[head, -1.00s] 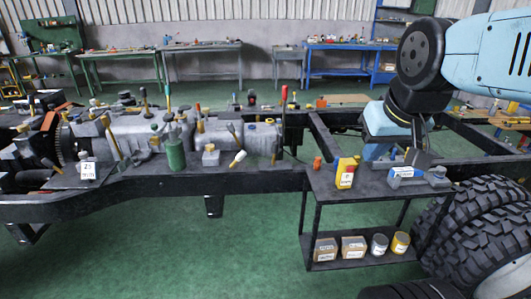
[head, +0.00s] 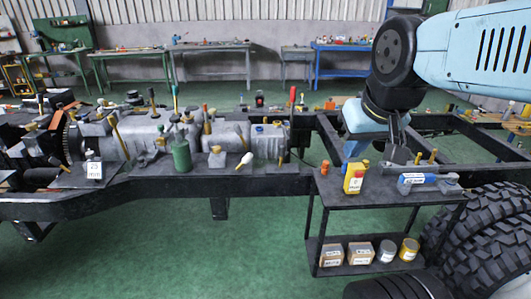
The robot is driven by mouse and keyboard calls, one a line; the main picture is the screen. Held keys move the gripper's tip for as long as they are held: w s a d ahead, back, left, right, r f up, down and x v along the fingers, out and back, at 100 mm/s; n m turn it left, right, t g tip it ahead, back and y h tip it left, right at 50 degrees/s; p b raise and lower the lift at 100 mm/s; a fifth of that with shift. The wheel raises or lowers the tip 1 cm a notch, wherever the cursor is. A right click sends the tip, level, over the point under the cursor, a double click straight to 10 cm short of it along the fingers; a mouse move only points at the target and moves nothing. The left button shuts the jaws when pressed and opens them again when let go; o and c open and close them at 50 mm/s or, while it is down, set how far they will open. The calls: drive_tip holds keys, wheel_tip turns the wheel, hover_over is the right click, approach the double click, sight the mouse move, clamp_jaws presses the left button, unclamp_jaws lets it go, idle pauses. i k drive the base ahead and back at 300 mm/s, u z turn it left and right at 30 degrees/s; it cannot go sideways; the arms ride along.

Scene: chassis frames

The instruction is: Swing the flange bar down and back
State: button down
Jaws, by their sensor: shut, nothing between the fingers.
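A white-tipped bar (head: 244,162) slants near the front rail. I cannot tell which one is the flange bar. My gripper (head: 398,157) hangs fingers down at the right, over the back of the cart and the chassis rail. It is shut and empty, well to the right of the levers. Its fingertips are small and partly hard to separate from the dark parts behind.
A two-level cart (head: 335,196) stands before the rail, with a yellow canister (head: 353,180) and a blue labelled tool (head: 415,180) on top. Boxes and tins stand on its lower shelf. Large tyres (head: 480,215) are at right. Green floor (head: 150,250) is clear at front left.

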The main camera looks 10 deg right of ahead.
sight(287, 158)
drive_tip(key=u, duration=0.25)
drive_tip(key=i, duration=0.85)
drive_tip(key=z, duration=0.1)
drive_tip(key=k, duration=0.7)
drive_tip(key=z, duration=0.4)
drive_tip(key=i, duration=1)
drive_tip(key=u, duration=0.05)
